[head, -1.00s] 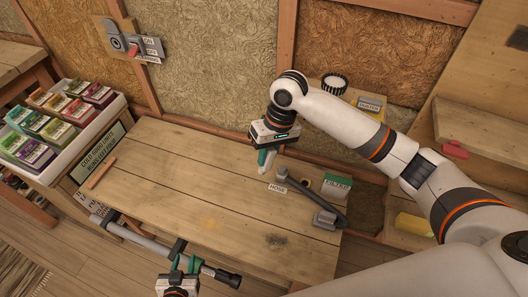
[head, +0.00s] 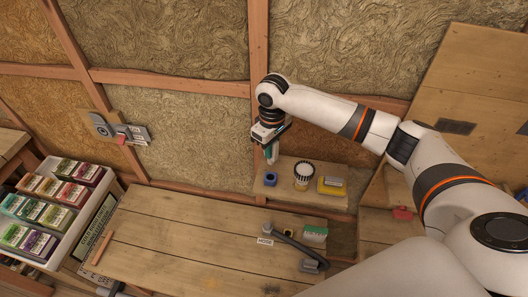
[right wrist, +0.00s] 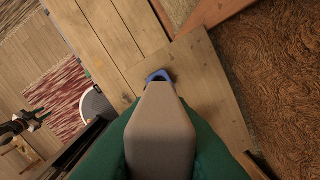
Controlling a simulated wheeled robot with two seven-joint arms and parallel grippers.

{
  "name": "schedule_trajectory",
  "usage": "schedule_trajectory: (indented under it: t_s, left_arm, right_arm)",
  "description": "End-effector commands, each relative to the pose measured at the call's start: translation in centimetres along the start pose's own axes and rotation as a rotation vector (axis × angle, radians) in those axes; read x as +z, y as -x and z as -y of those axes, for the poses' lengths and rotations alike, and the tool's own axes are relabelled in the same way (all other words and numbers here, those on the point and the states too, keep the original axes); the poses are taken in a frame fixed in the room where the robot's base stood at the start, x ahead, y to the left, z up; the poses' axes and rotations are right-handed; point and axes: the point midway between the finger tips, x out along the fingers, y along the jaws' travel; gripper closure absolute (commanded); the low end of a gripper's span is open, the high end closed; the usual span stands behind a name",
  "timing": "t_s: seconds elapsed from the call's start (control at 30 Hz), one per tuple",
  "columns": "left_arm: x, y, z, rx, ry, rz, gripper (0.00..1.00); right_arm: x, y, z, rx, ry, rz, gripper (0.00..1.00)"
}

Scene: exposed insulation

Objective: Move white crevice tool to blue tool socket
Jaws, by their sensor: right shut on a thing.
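The white crevice tool (right wrist: 160,128) is held between the green fingers of my right gripper (head: 272,143), which is shut on it. In the head view the tool (head: 272,157) points down in front of the insulated wall. The blue tool socket (head: 270,179) sits at the left end of a small wooden shelf, just below the tool in the picture. In the right wrist view the tool's narrow end overlaps the blue socket (right wrist: 158,75), hiding part of it. I cannot tell how large the gap is. My left gripper is out of the head view.
The shelf (head: 288,197) also holds a round black-and-white filter-like item (head: 303,171) and a yellow box (head: 332,186). Below is a wooden bench (head: 180,240) with a grey hose piece (head: 295,245) and a green box (head: 315,234). A white crate (head: 65,235) of colored packs stands left.

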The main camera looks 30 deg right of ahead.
Motion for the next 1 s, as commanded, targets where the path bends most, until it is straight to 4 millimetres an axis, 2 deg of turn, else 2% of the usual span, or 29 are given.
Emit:
schedule_trajectory:
  t_s: [0.53, 1.0]
  left_arm:
    - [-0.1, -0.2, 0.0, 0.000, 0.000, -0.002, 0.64]
    - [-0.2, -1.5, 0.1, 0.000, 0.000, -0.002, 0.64]
  right_arm:
    - [0.0, -0.4, 0.0, 0.000, 0.000, 0.003, 1.00]
    - [0.0, -4.4, 0.0, 0.000, 0.000, 0.003, 1.00]
